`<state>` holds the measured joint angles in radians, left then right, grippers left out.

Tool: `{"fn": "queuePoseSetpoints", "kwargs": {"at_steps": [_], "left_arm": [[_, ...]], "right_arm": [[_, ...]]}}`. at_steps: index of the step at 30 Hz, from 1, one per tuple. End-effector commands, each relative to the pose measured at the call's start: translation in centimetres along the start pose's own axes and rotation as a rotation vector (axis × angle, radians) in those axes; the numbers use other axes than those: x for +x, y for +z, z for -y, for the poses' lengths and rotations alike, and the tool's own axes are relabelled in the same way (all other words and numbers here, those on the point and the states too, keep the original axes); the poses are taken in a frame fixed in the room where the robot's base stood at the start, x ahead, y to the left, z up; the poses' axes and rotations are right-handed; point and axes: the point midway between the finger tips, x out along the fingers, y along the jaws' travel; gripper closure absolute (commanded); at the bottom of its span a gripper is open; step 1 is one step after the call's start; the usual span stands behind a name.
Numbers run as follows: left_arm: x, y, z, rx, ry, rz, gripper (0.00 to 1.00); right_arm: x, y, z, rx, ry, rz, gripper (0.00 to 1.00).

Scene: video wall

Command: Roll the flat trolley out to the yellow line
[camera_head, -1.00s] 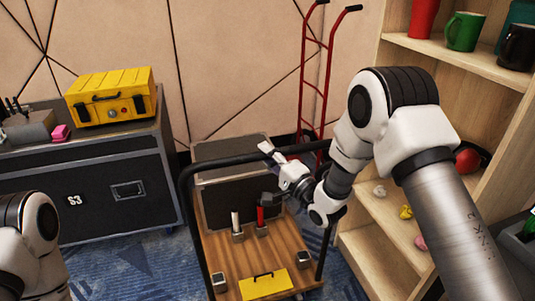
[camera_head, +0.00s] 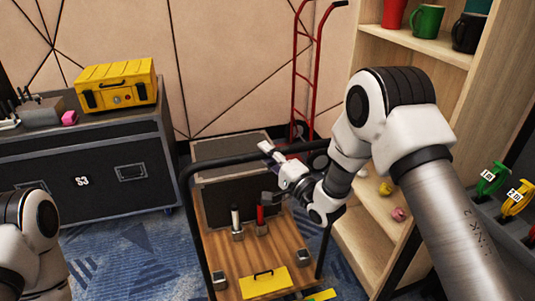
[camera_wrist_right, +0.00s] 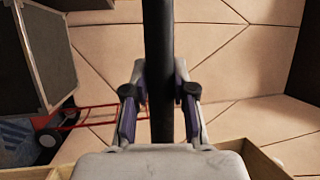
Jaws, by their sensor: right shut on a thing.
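The flat trolley has a wooden deck (camera_head: 229,257) and a black push handle (camera_head: 222,160) standing over it. My right gripper (camera_head: 277,168) is shut on the handle's top bar. In the right wrist view the black bar (camera_wrist_right: 158,40) runs between the two fingers of the right gripper (camera_wrist_right: 160,93). Only part of my left arm shows at the lower left; its gripper is out of view. A small yellow-green piece (camera_head: 322,296) shows at the bottom edge; I cannot tell whether it is the yellow line.
The deck carries a yellow box (camera_head: 264,284), tools and a dark case. A black equipment case (camera_head: 85,170) with a yellow toolbox (camera_head: 117,84) stands left. A red hand truck (camera_head: 296,75) is behind, a wooden shelf (camera_head: 440,48) right. Blue carpet (camera_head: 130,250) is open at left.

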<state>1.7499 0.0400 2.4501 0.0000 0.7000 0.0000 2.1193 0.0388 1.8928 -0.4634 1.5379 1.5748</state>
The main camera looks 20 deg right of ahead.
Motion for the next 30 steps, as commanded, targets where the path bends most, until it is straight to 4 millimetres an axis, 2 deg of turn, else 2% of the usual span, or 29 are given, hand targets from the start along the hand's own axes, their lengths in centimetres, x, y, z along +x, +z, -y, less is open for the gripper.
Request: {"fn": "queuePoseSetpoints", "kwargs": {"at_steps": [11, 12, 13, 23, 26, 30], "left_arm": [[0.0, 0.0, 0.0, 0.000, 0.000, 0.000, 0.60], [0.0, 0.0, 0.0, 0.000, 0.000, 0.000, 0.60], [0.0, 0.0, 0.0, 0.000, 0.000, 0.000, 0.60], [0.0, 0.0, 0.0, 0.000, 0.000, 0.000, 0.60], [0.0, 0.0, 0.0, 0.000, 0.000, 0.000, 0.60], [0.0, 0.0, 0.0, 0.000, 0.000, 0.000, 0.60]], "right_arm": [[0.0, 0.1, -0.1, 0.000, 0.002, 0.001, 1.00], [0.0, 0.1, -0.1, 0.000, 0.002, 0.001, 0.61], [0.0, 0.1, -0.1, 0.000, 0.002, 0.001, 0.50], [-0.1, 0.0, 0.0, 0.000, 0.000, 0.000, 0.48], [-1.0, -0.1, 0.0, 0.000, 0.001, -0.001, 0.48], [-4.0, -0.1, -0.1, 0.004, 0.003, -0.005, 0.48]]}}
